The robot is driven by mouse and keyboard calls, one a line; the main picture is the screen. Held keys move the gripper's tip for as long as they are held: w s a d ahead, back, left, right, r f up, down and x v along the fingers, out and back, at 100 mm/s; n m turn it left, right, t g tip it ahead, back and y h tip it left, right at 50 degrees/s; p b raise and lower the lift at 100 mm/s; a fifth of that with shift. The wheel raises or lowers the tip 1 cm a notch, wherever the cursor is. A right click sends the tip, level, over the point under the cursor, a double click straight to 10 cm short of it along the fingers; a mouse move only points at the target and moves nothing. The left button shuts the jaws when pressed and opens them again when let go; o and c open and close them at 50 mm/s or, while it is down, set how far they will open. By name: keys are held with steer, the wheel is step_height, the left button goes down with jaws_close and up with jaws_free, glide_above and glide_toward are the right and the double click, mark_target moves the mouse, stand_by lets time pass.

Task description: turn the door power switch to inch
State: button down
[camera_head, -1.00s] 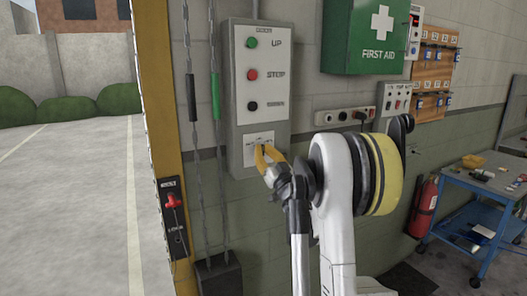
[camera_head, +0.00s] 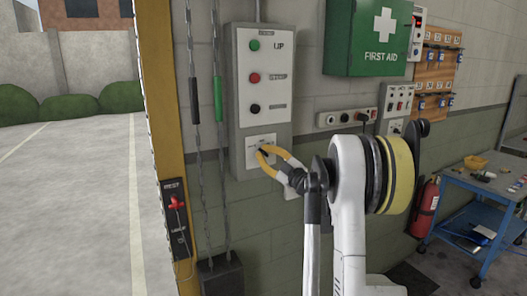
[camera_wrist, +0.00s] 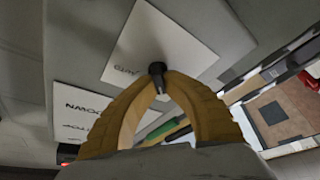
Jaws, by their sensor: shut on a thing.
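The grey door control box (camera_head: 239,120) hangs on the wall, with green, red and black buttons on its white panel. Below the buttons is a small white plate (camera_head: 254,145) bearing the power switch. The black switch knob (camera_wrist: 157,70) stands out from the white plate in the wrist view. My gripper (camera_head: 264,151) reaches the plate from the right, its yellow fingers bowed. In the wrist view, the fingertips (camera_wrist: 160,80) close around the black knob. The plate's lettering is too small and partly hidden to read the switch position.
Hanging chains (camera_head: 207,140) and a yellow post (camera_head: 163,120) stand left of the box. A green first aid box (camera_head: 367,38) and a socket strip (camera_head: 345,118) are to the right. A blue cart (camera_head: 478,205) stands farther right.

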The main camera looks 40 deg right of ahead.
steer(key=shift+d+n, duration=0.1)
steer(key=shift+n, duration=0.6)
steer(key=c, duration=1.7)
jaws_free()
steer(key=shift+o, duration=1)
steer(key=shift+w+d+f, duration=0.1)
steer(key=shift+w+f, duration=0.05)
steer(key=shift+w, duration=0.05)
steer(key=shift+s, duration=0.1)
steer(key=v, duration=1.1)
steer(key=shift+s, duration=0.5)
